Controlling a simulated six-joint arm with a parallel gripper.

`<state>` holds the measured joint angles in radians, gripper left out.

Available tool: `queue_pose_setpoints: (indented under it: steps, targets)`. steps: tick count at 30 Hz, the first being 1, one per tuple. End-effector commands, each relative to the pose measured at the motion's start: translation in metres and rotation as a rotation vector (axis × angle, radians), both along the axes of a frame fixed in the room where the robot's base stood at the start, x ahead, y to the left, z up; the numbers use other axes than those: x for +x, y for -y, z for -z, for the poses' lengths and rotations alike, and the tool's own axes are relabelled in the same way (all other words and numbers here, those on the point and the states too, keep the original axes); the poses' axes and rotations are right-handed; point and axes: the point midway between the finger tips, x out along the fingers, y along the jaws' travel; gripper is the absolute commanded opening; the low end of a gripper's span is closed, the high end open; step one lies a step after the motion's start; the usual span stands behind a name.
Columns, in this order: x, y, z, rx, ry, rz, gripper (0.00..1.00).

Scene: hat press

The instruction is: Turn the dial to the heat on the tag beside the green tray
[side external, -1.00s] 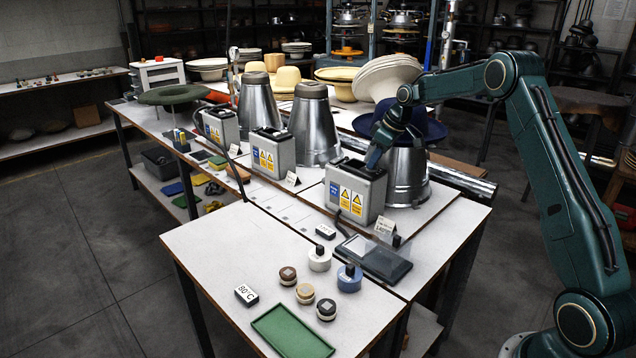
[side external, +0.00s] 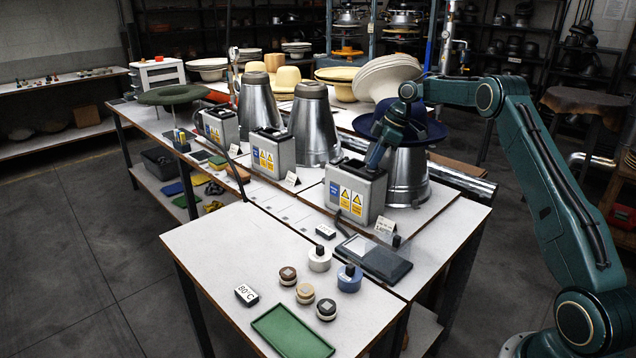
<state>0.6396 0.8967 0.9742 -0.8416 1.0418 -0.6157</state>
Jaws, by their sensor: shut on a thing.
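The green tray (side external: 292,331) lies empty at the front of the near table. A tag (side external: 246,295) reading 80°C lies beside it, to its upper left. My gripper (side external: 374,165) points down at the top of the nearest grey control box (side external: 345,195), which carries yellow warning labels. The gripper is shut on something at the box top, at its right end. The dial is not clearly visible; the gripper hides that spot, and any scale marks are too small to read.
Behind the box stands a metal cone with a dark blue hat (side external: 428,130). Two more boxes (side external: 272,152) (side external: 220,124) stand farther back. Several stamps and round pots (side external: 319,258) and a dark flat case (side external: 386,262) lie nearby. The near table's left part is clear.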

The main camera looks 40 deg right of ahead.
Motion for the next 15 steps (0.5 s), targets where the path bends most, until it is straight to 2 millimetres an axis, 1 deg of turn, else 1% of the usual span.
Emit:
queue_pose_setpoints:
  steps: [6,15]
  targets:
    - [0.0007,0.0002,-0.0004,0.000,0.002,-0.050,0.00]
    - [0.0005,-0.0002,-0.0005,-0.001,0.001,-0.065,0.00]
